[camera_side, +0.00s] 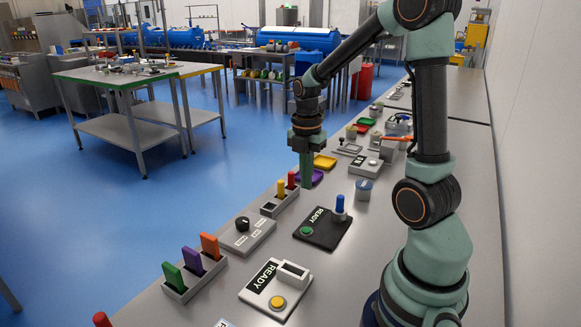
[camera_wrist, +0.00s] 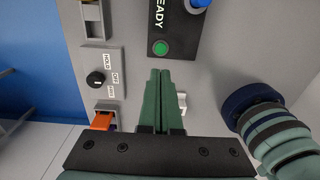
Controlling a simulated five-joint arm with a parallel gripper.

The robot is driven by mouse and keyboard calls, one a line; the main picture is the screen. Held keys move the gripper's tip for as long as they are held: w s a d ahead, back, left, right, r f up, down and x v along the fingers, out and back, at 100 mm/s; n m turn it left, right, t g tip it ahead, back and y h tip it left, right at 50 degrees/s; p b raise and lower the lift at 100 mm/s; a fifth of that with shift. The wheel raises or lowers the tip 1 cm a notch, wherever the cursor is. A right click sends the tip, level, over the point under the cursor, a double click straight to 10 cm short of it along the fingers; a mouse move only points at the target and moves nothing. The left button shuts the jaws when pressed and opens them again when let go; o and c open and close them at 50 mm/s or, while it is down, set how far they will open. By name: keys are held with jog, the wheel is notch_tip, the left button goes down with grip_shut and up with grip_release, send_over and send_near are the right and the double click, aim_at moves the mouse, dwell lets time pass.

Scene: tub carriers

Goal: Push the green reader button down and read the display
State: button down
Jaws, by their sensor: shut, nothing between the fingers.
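The black reader (camera_side: 328,233) lies on the bench with a round green button (camera_side: 306,231) at its near end. Its display (camera_side: 317,215) reads READY. In the wrist view the green button (camera_wrist: 161,47) is in plain sight, just ahead of my fingertips, and the display (camera_wrist: 158,15) shows the end of READY at the top edge. A blue peg (camera_side: 340,204) stands upright at the reader's right side. My gripper (camera_side: 307,185) is shut and empty, pointing down. Its tips show above the button in the side view, apart from it. The shut fingers also show in the wrist view (camera_wrist: 160,72).
A grey reader (camera_side: 262,300) with a yellow button also shows READY. A knob box (camera_side: 240,240) and holders with coloured tabs, one orange (camera_side: 210,246), line the left bench edge.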

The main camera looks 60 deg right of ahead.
aim_at(306, 229)
jog(key=f, duration=1.2)
jog(key=shift+s+a+f, duration=0.1)
jog(key=shift+s+f, duration=0.05)
jog(key=shift+s, duration=0.05)
jog(key=shift+s+f, duration=0.1)
jog(key=shift+f, duration=0.9)
notch_tip(306, 229, up, 9)
jog(key=shift+w+r, duration=0.15)
jog(key=shift+w, duration=0.15)
